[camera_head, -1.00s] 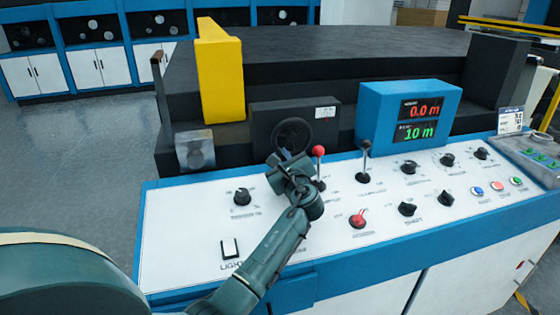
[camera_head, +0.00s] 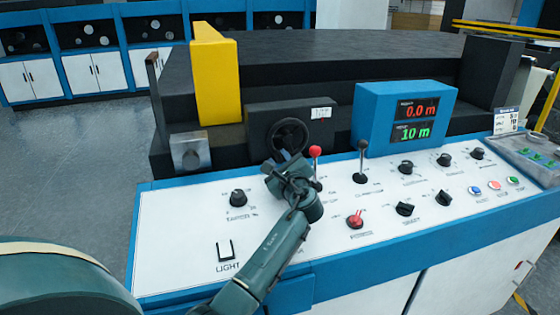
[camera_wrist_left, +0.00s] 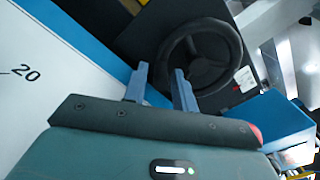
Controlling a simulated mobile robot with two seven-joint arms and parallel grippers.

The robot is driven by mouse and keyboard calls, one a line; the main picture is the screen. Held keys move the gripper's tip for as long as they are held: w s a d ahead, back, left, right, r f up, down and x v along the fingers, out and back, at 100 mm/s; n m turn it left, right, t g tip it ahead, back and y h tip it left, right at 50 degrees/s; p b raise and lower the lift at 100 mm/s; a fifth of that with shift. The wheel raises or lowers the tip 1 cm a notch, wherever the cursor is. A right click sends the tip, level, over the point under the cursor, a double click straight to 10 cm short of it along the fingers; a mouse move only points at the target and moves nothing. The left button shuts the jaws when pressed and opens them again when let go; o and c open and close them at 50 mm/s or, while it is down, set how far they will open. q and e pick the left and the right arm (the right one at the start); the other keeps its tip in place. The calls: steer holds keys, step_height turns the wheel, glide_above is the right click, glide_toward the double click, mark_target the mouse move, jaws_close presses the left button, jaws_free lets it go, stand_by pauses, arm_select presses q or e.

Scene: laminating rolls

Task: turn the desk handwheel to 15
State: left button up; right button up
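The desk handwheel (camera_head: 288,138) is a black wheel on a dark box behind the white control panel. It also shows in the left wrist view (camera_wrist_left: 200,28), just beyond the fingers. My left gripper (camera_head: 281,168) is in front of the wheel's lower edge, over the panel. In the left wrist view its two fingers (camera_wrist_left: 159,82) stand apart with nothing between them. The right finger overlaps the wheel's rim in the picture; I cannot tell whether it touches. The wheel's setting is not readable. My right gripper is not in view.
A red-knobbed lever (camera_head: 315,152) stands close to the right of my left gripper, and a black lever (camera_head: 362,160) farther right. A blue display box (camera_head: 405,115) reads 0.0 m and 10 m. A yellow block (camera_head: 217,75) stands behind left. The panel's left part is fairly clear.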

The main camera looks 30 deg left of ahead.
arm_select(q)
steer(key=shift+o, duration=0.9)
steer(key=b+v, duration=0.1)
steer(key=v, duration=1.2)
steer(key=shift+s, duration=0.1)
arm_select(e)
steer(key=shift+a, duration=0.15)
